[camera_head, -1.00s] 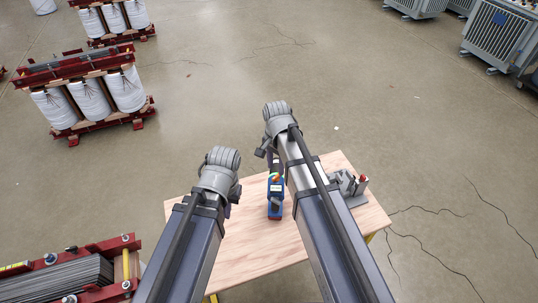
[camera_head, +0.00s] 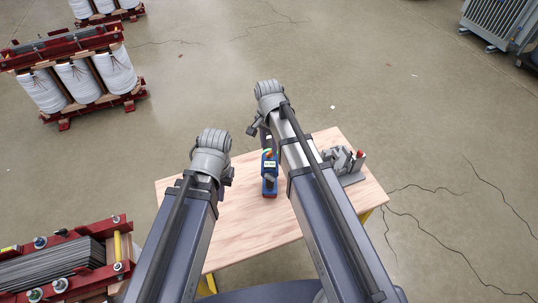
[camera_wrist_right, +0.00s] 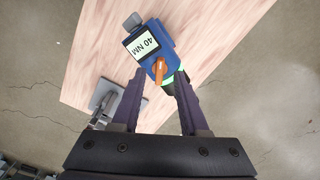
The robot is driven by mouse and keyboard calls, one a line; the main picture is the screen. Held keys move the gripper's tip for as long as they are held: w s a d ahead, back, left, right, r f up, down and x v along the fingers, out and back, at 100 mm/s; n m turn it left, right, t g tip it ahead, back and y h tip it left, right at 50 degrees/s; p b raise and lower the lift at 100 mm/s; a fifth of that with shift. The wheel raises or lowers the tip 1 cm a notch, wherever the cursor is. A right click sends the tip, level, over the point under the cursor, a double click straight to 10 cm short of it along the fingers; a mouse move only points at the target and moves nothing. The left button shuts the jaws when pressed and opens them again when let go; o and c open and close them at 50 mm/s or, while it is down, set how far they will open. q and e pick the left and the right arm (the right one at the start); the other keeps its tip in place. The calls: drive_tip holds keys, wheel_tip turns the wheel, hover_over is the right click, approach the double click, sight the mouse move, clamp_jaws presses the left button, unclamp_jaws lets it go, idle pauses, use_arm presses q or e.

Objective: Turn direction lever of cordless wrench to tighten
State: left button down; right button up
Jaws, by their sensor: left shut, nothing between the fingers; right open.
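The blue cordless wrench (camera_head: 270,180) stands on the wooden table, between my two arms in the head view. In the right wrist view the wrench body (camera_wrist_right: 168,40) shows a "40 NM" label and an orange lever (camera_wrist_right: 160,70). My right gripper (camera_wrist_right: 160,80) is open, with one finger on each side of the lever; whether either finger touches it I cannot tell. In the head view my right gripper (camera_head: 259,130) is partly hidden by its own wrist, just beyond the wrench. My left gripper (camera_head: 227,176) is shut and empty, to the left of the wrench, its fingertips mostly hidden.
The wooden table (camera_head: 225,235) has clear room in front of the wrench. A grey fixture with a red part (camera_head: 346,166) stands at the table's right. Red-framed equipment (camera_head: 75,265) is at lower left, and a similar unit (camera_head: 80,80) stands on the floor behind.

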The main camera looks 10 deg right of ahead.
sight(270, 153)
wheel_tip(270, 153, down, 2)
drive_tip(key=shift+f+b, duration=0.25)
drive_tip(key=shift+b, duration=0.5)
clamp_jaws()
